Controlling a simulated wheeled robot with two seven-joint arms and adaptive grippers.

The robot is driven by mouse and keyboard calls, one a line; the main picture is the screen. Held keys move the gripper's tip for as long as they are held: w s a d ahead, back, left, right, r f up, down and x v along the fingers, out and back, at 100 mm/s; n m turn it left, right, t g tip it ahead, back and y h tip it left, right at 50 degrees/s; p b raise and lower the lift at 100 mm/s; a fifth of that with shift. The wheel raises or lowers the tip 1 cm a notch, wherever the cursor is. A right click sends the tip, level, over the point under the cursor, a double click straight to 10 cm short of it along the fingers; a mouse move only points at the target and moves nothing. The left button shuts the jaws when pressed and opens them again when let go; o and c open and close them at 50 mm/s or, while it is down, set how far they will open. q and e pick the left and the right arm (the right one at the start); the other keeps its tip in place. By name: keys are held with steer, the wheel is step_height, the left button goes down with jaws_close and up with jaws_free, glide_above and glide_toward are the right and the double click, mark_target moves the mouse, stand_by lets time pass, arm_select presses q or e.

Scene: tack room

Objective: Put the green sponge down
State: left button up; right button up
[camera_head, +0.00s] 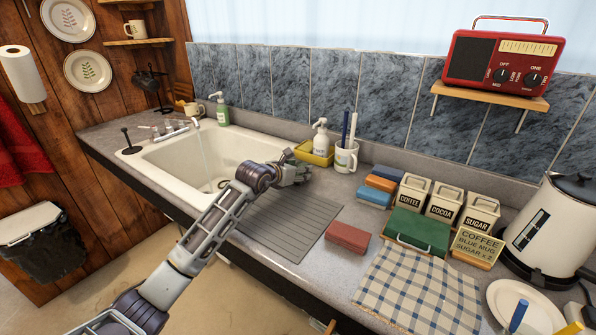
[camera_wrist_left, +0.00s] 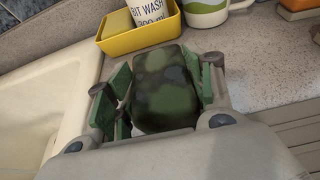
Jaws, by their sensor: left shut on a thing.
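The green sponge (camera_wrist_left: 163,92), dark and mottled, sits between the fingers of my left gripper (camera_wrist_left: 158,84) in the left wrist view. The fingers are shut on its two sides. In the head view my left gripper (camera_head: 294,173) is over the counter strip between the sink's right end and the drainboard, just in front of the yellow tray. The sponge is hidden or too small to make out there. I cannot tell whether the sponge touches the counter. My right gripper is not in view.
The yellow tray (camera_head: 312,157) holds a white bottle (camera_head: 320,138); a mug (camera_head: 346,158) with sticks stands beside it. The sink (camera_head: 170,162) is left, the ribbed drainboard (camera_head: 300,222) right. Coloured blocks, canisters and a green box (camera_head: 418,230) crowd farther right.

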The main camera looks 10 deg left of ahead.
arm_select(q)
steer(key=shift+f, duration=0.15)
steer(key=shift+f, duration=0.1)
steer(key=o, duration=0.5)
steer(key=shift+o, duration=1.2)
